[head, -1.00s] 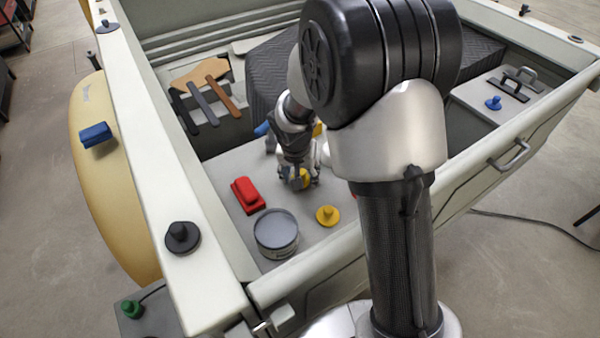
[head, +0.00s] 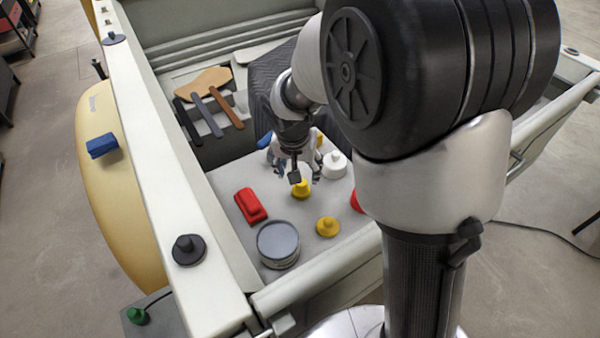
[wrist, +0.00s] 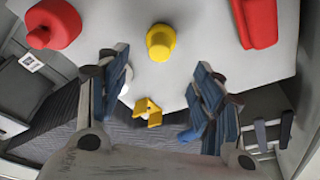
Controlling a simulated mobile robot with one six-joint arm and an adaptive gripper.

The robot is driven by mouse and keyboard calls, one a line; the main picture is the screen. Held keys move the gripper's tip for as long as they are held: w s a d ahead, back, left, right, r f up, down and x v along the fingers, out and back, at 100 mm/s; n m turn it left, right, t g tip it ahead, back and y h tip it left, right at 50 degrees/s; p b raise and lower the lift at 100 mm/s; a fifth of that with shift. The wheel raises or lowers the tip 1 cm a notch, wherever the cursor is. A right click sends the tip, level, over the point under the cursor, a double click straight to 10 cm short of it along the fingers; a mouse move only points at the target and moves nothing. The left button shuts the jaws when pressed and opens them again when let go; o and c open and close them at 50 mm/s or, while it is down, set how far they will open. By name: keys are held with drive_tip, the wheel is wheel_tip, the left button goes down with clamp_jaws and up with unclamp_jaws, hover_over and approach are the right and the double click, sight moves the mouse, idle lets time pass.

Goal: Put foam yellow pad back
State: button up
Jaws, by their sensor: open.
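A bright yellow knobbed pad (head: 300,189) stands on the grey deck inside the white hull, just below my gripper; it also shows in the wrist view (wrist: 160,42), beyond the fingertips. A second, deeper yellow knobbed pad (head: 327,227) sits nearer, right of a grey can. I cannot tell from looks which is foam. My gripper (head: 297,172) is open and empty above the deck, its blue-grey fingers (wrist: 160,95) spread apart. In the wrist view a small yellow piece (wrist: 148,112) shows between the fingers, farther down and not held.
A red block (head: 250,206), the grey can (head: 278,244), a white knobbed pad (head: 335,165) and a partly hidden red round pad (head: 356,202) crowd the deck. The hull's rim (head: 158,190) bears a black knob (head: 188,250). Bare deck lies between items.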

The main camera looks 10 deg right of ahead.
drive_tip(key=s+d+r+n, duration=0.2)
drive_tip(key=s+r, duration=1)
drive_tip(key=s+r+n+t+y, duration=0.1)
drive_tip(key=s+r+n, duration=0.2)
drive_tip(key=s, duration=1)
drive_tip(key=shift+s+a+t+y, duration=0.2)
drive_tip(key=shift+a+t+y, duration=0.1)
drive_tip(key=shift+t, duration=0.1)
